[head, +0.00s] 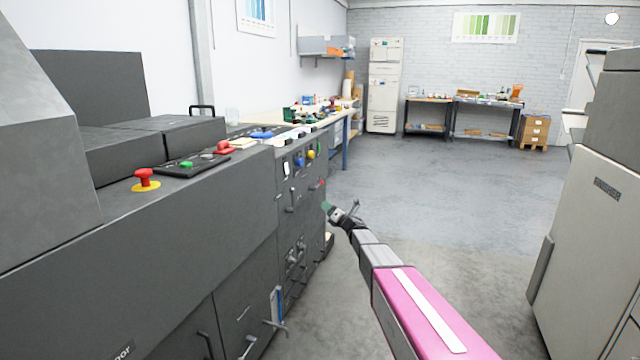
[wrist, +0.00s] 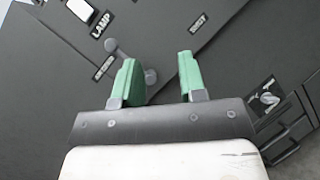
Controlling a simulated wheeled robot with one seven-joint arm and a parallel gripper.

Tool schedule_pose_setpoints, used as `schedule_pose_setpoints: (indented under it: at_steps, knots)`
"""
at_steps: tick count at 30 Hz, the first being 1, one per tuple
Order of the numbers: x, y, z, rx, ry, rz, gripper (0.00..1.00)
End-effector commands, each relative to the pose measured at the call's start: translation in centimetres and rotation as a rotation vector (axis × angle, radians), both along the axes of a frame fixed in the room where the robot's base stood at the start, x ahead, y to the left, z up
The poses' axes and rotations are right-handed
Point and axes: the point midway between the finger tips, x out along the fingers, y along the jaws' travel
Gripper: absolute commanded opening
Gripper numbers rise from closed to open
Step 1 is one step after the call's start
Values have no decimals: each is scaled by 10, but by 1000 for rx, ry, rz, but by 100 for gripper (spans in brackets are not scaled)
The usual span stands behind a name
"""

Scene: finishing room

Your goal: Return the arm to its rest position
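My arm reaches forward from the lower right of the head view, and my gripper (head: 328,207) is at its far end, beside the front of the dark grey machine (head: 200,230). In the wrist view my gripper (wrist: 158,75) has two green fingertips standing apart with nothing between them. Behind the fingers is the machine's dark panel (wrist: 235,75) with a label reading LAMP. A grey lever-like handle (wrist: 130,60) shows just behind the left finger; I cannot tell whether they touch.
A red emergency button (head: 146,178) sits on the machine top. A light grey cabinet (head: 590,230) stands at the right. The floor (head: 450,200) between them is clear. Workbenches (head: 485,104) and a tall white cabinet (head: 384,85) are at the back.

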Motion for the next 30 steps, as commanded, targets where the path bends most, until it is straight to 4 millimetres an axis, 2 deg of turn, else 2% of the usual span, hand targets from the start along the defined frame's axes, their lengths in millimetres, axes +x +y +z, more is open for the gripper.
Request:
schedule_pose_setpoints:
  at_steps: [1, 5, 8, 14, 17, 21, 25, 30]
  knots:
    - [-12, -14, -1, 56, 96, -61, 38]
    - [-27, -50, -14, 238, 357, -224, 38]
    - [-45, -78, -29, 396, 550, -351, 38]
    - [-103, -129, -67, 745, 910, -612, 38]
    - [-142, -148, -89, 930, 1075, -750, 38]
    - [-208, -166, -116, 1196, 1286, -957, 38]
    - [-278, -173, -137, 1436, 1457, -1173, 38]
    - [-373, -170, -151, 1709, 1628, -1483, 38]
